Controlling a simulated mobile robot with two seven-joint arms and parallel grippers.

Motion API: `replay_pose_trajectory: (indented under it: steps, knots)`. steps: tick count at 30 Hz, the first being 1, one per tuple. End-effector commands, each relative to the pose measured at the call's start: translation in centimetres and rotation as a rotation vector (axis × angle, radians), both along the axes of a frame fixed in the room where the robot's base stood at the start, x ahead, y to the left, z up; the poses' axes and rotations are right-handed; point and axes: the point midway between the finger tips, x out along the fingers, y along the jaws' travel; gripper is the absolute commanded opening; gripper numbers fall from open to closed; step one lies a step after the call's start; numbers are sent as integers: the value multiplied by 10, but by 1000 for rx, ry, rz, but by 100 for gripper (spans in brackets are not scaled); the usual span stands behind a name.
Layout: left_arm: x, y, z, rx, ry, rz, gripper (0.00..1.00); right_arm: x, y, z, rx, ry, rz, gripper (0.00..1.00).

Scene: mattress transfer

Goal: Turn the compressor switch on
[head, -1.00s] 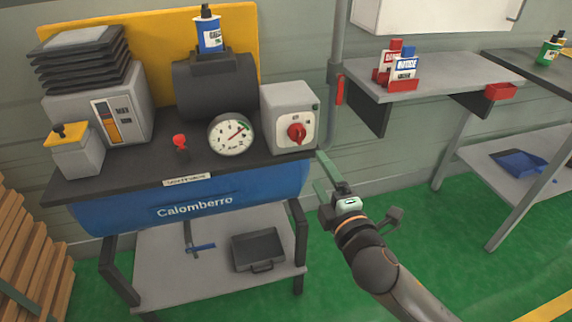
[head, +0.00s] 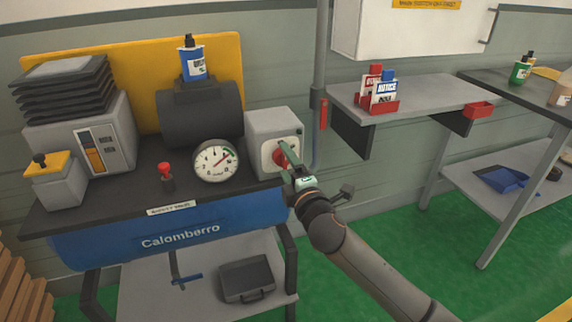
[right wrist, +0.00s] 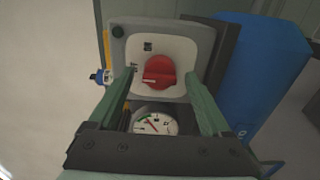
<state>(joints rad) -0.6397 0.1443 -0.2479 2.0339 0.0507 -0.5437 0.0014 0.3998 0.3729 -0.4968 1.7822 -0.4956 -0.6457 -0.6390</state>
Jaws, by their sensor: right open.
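The compressor (head: 180,236) is a blue tank with a dark top plate, marked "Calomberro", at the left in the head view. Its grey switch box (head: 262,124) stands at the right end of the top plate. The red rotary switch (right wrist: 158,73) sits on the white face of the box; in the head view (head: 279,158) my right gripper partly covers it. My right gripper (head: 285,152) is in front of the switch. In the right wrist view its green fingers (right wrist: 158,88) are apart, with the red knob showing between and beyond them. Contact cannot be told. My left gripper is not in view.
A round gauge (head: 216,160) and a small red knob (head: 165,170) stand left of the switch box. A dark case (head: 246,279) lies on the lower shelf.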

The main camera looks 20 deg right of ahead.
Motion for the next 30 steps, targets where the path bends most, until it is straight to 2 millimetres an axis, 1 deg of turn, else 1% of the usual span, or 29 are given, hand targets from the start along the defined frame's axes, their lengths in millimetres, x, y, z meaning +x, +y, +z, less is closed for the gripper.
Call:
replay_pose_trajectory:
  steps: [3,11,30]
  knots:
    - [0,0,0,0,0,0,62,5,0,0,1,0,0,82]
    - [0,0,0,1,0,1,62,5,0,0,1,0,0,82]
    - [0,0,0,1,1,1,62,5,0,0,1,1,0,10]
